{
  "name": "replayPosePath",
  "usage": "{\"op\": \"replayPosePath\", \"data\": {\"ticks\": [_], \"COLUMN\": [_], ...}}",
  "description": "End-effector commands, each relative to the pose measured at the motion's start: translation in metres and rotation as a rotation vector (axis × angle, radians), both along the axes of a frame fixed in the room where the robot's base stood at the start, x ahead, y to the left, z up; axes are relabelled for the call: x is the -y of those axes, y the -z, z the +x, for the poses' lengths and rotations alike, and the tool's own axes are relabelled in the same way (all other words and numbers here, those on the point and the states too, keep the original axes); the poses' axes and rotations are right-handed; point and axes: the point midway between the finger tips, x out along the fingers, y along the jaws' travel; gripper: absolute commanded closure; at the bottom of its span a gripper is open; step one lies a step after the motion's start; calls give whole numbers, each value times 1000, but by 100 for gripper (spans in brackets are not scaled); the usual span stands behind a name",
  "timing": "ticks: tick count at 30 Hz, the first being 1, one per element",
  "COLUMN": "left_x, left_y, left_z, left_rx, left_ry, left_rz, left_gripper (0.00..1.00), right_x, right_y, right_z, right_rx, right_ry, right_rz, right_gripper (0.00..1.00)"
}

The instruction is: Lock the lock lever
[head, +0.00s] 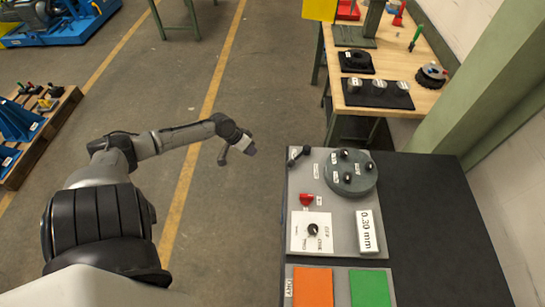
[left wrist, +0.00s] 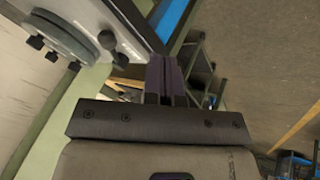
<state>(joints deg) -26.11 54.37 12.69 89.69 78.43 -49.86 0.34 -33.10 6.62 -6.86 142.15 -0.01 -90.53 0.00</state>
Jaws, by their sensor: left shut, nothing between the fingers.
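A grey panel (head: 295,178) lies on the dark bench top to the right. A small black lever (head: 297,155) sits at its upper left corner, and a red handle (head: 306,199) sits lower on its left side. I cannot tell from labels which one is the lock lever. My left gripper (head: 223,160) hangs over the floor, left of the panel and apart from it. In the left wrist view its fingers (left wrist: 164,78) are shut and empty, and the black lever (left wrist: 108,40) shows beyond them on the panel edge. My right gripper is out of view.
A round grey disc (head: 351,184) with black knobs, a dial card (head: 301,238) and a "0.30 mm" block (head: 370,232) are on the panel. Orange (head: 312,287) and green (head: 369,288) pads lie below. A wooden table (head: 395,97) stands behind.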

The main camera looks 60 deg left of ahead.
Motion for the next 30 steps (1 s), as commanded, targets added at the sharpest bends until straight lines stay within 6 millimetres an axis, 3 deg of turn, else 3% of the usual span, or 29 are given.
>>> {"op": "replayPosePath", "data": {"ticks": [7, 20, 30], "left_x": [1, 0, 5], "left_y": [-13, -15, 6], "left_z": [21, 23, 40], "left_rx": [136, 155, 157], "left_ry": [-88, -94, -95], "left_rz": [-67, -59, -60], "left_gripper": [100, 100, 100], "right_x": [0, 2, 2], "right_y": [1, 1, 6], "right_z": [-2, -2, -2], "right_rx": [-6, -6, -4], "right_ry": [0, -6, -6], "right_rz": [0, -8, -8], "right_gripper": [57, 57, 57]}}
